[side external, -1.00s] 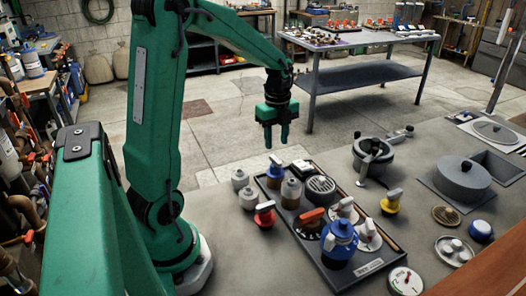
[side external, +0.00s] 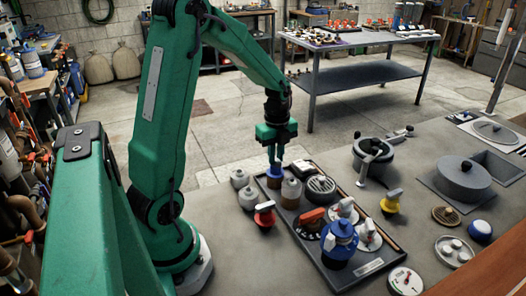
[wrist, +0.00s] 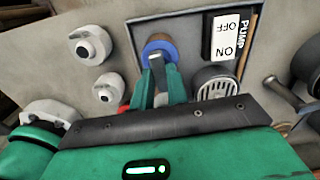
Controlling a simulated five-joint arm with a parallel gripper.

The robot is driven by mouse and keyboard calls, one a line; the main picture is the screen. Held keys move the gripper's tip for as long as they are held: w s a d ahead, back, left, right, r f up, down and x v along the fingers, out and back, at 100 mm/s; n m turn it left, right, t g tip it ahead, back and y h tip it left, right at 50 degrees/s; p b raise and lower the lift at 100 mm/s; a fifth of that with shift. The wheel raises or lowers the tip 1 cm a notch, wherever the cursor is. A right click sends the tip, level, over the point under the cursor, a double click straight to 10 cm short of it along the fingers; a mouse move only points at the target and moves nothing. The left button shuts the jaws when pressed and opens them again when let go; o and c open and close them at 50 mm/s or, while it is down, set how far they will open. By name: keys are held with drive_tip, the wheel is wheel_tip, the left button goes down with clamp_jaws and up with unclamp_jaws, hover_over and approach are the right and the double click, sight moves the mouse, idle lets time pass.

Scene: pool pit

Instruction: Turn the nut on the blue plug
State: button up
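The blue plug (side external: 274,181) stands at the far left corner of the dark tray. In the wrist view it is a blue ring (wrist: 148,46) with a pale grey nut (wrist: 156,57) in its middle. My gripper (side external: 276,160) points down just over the plug. In the wrist view my gripper (wrist: 161,78) has a gap between its green fingers, and the tips lie close to the nut. I cannot tell whether they touch it. The fingers hide the near part of the plug.
The tray (side external: 355,272) holds a grey round grille (side external: 321,187), a tan-grey plug (side external: 291,194) and a large blue valve (side external: 340,240). The pump switch (wrist: 229,38) is right of the plug. Two grey fittings (side external: 240,178) (side external: 249,197) and a red-based valve (side external: 265,214) stand left of the tray.

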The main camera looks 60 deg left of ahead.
clamp_jaws()
